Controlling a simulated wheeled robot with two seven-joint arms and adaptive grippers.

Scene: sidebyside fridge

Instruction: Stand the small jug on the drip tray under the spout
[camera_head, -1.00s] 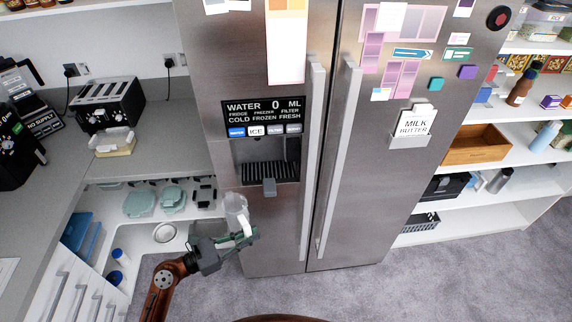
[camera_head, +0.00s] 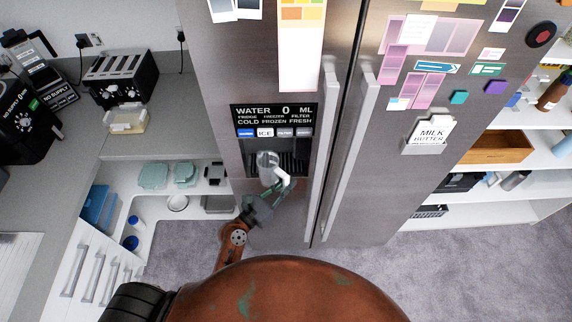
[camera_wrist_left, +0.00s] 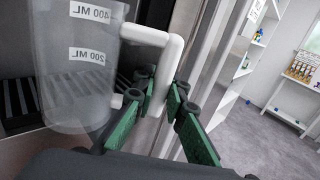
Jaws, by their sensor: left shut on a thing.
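The small jug (camera_head: 268,162) is clear, with a white handle, and is in front of or partly inside the fridge's dispenser recess. In the left wrist view the jug (camera_wrist_left: 75,65) looks roughly upright, with 400 ML and 200 ML labels. My left gripper (camera_head: 282,186) is shut on its handle (camera_wrist_left: 168,62), with green fingers on both sides. The dark slatted drip tray (camera_head: 297,161) shows beside and behind the jug; its slats (camera_wrist_left: 22,98) also show in the wrist view. I cannot tell whether the jug touches it. The spout is not clearly seen. My right gripper is out of view.
The dispenser panel (camera_head: 272,118) is above the recess. Long fridge door handles (camera_head: 346,150) stand out just right of my gripper. A toaster (camera_head: 120,78) is on the left counter, and open shelves (camera_head: 500,190) are at the right.

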